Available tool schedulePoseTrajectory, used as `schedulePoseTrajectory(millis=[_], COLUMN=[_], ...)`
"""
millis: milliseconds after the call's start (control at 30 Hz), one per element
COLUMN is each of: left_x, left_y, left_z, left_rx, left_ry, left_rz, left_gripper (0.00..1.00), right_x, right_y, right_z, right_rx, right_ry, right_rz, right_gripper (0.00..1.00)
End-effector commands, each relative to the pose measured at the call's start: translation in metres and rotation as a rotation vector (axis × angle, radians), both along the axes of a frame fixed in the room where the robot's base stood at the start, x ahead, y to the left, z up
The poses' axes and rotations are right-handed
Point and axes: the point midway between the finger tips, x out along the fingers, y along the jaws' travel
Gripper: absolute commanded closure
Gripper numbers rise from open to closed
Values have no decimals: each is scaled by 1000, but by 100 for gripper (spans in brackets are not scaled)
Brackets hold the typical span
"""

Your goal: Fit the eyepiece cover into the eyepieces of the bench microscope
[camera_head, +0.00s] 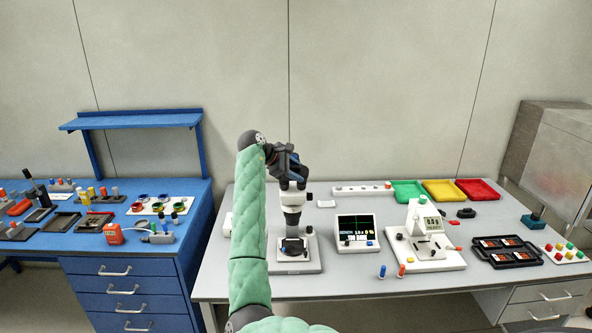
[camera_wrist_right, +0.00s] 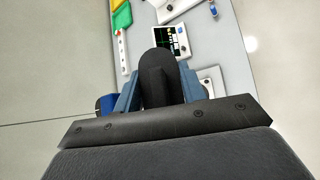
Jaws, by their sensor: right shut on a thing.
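The bench microscope (camera_head: 293,200) stands on the pale table, just right of my green-sleeved right arm, with a white head, dark column and light base. My right gripper (camera_head: 291,178) is above and at the top of the microscope head. In the right wrist view, its blue fingers are shut on a black, round-ended piece, seemingly the eyepiece cover (camera_wrist_right: 159,72). The eyepieces are hidden behind the gripper, and I cannot tell whether the cover touches them. My left gripper is not in view.
A display box (camera_head: 356,230) stands right of the microscope, then a white bonding machine (camera_head: 427,240). Green, yellow and red trays (camera_head: 441,190) lie at the back. A blue bench (camera_head: 190,225) with parts is at left. Clear tabletop lies in front of the display.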

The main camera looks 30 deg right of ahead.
Motion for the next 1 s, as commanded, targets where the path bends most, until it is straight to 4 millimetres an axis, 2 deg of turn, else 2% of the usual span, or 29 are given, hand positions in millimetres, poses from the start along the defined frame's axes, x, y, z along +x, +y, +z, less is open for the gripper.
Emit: schedulePoseTrajectory(millis=[567, 1000], left_x=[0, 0], left_y=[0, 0], left_z=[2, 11], left_rx=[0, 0], left_ry=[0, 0], left_rz=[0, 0], left_gripper=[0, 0], right_x=[0, 0], right_y=[0, 0], right_z=[0, 2], right_rx=[0, 0], right_ry=[-1, -1], right_rz=[-1, -1], right_gripper=[81, 81])
